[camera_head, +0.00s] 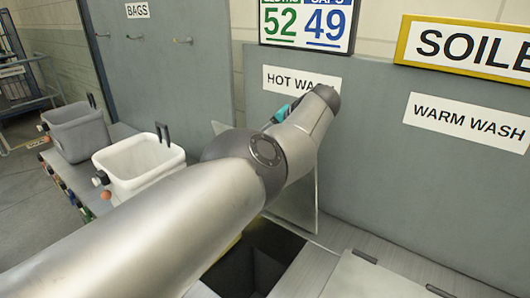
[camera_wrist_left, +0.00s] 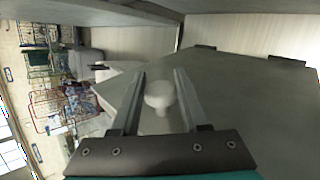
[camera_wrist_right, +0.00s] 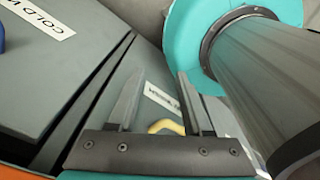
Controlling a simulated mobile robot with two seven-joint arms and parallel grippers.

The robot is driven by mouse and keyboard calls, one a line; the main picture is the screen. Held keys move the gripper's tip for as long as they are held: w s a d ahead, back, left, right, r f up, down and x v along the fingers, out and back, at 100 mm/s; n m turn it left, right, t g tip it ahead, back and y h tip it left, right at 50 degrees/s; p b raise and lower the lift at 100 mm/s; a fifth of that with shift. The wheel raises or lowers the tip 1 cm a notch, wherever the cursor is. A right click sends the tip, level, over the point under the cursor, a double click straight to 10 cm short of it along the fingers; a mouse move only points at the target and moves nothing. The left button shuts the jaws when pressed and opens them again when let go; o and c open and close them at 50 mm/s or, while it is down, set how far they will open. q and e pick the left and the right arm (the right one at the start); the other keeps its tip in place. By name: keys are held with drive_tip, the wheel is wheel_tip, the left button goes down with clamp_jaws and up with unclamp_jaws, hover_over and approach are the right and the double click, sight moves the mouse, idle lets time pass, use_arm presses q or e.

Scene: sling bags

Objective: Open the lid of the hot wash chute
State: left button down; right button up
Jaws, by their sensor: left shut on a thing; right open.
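The hot wash chute's lid (camera_head: 302,200) is a pale grey panel. It stands steeply raised behind my left arm, under the HOT WASH sign (camera_head: 285,80). Below it the chute opening (camera_head: 250,262) shows as a dark hole. My left gripper (camera_wrist_left: 160,90) is shut on the white round knob (camera_wrist_left: 160,96), which sits between its two fingers. In the head view my arm hides this gripper and the knob. My right gripper (camera_wrist_right: 158,98) is open and empty in the right wrist view; it is not seen in the head view.
A closed lid (camera_head: 375,279) lies right of the opening, below the WARM WASH sign (camera_head: 471,122). A white bin (camera_head: 139,172) and a grey bin (camera_head: 77,133) stand at left. A teal-ringed arm link of mine is close to the right gripper. A COLD sign (camera_wrist_right: 42,18) shows there.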

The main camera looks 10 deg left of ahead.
use_arm(q)
drive_tip(key=shift+w+a+r+b, duration=0.1)
drive_tip(key=shift+b, duration=0.95)
drive_tip(key=shift+r, duration=0.1)
drive_tip(key=c, duration=0.6)
unclamp_jaws()
drive_tip(key=shift+o, duration=1)
drive_tip(key=shift+d, duration=0.2)
